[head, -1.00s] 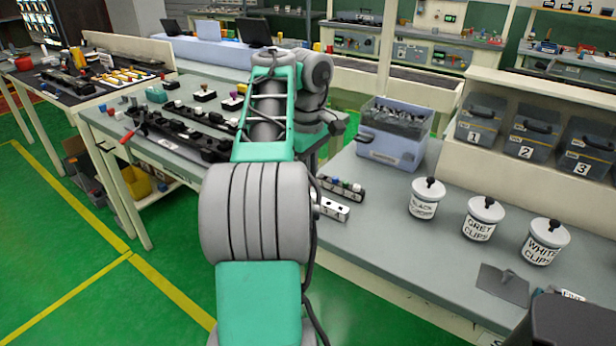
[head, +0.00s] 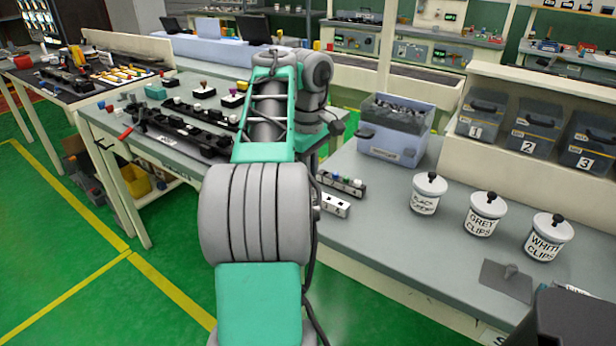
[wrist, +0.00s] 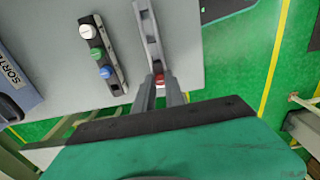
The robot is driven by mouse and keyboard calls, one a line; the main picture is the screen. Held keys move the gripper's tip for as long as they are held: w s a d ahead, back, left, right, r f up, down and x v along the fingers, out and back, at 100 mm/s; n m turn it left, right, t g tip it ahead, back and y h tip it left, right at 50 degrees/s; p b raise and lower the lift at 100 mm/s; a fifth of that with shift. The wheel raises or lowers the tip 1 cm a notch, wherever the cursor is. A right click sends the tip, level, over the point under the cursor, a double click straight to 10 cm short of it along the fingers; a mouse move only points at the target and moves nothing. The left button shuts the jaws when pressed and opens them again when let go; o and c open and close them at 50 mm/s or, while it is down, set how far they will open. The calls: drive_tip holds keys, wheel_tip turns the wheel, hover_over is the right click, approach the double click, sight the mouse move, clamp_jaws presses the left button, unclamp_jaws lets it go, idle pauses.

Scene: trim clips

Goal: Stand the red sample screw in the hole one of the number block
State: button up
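The number block (wrist: 150,30) is a pale bar lying on the grey bench in the wrist view. Its marked end also shows in the head view (head: 335,206), right of my arm. My gripper (wrist: 160,88) points at the block's near end, its fingers close together around the red screw (wrist: 160,79). Whether the screw's lower end touches the block or is in a hole is hidden. A dark sample block (wrist: 104,58) beside it holds white, green and blue screws. In the head view my arm hides the gripper and red screw.
A blue-grey bin (head: 395,130) stands behind the blocks. White lidded clip jars (head: 482,214) and a grey plate (head: 506,281) are to the right. The bench edge and green floor lie close to the number block's near end in the wrist view.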

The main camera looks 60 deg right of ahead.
drive_tip(key=o, duration=0.5)
wheel_tip(320, 180, up, 8)
drive_tip(key=p, duration=0.7)
drive_tip(key=shift+f, duration=0.1)
